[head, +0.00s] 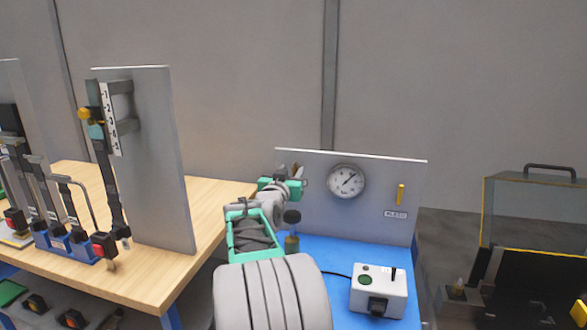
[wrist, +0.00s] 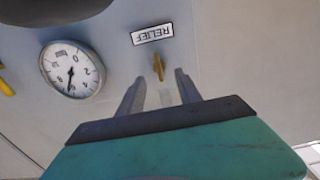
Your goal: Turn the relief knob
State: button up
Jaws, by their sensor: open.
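The relief knob (wrist: 158,67) is a small brass-yellow handle on the grey panel. Its RELIEF label (wrist: 153,34) appears upside down in the wrist view. My gripper (wrist: 160,77) is open, with its two grey fingers pointing at the panel. The knob shows between the fingertips, with a gap to each finger. I cannot tell whether the fingertips reach past its front end. In the head view my gripper (head: 283,184) is at the panel's left part and mostly hides the knob and its label.
A round gauge (head: 346,181) and a yellow lever (head: 400,194) above another label are on the same panel (head: 375,225), right of my gripper. A white control box (head: 379,291) stands on the blue bench top (head: 335,262). A wooden table (head: 150,270) with upright boards is left.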

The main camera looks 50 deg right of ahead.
aim_at(295, 169)
jog(key=shift+x, duration=1.45)
jog(key=shift+a, duration=0.1)
jog(key=shift+c, duration=0.4)
grip_shut()
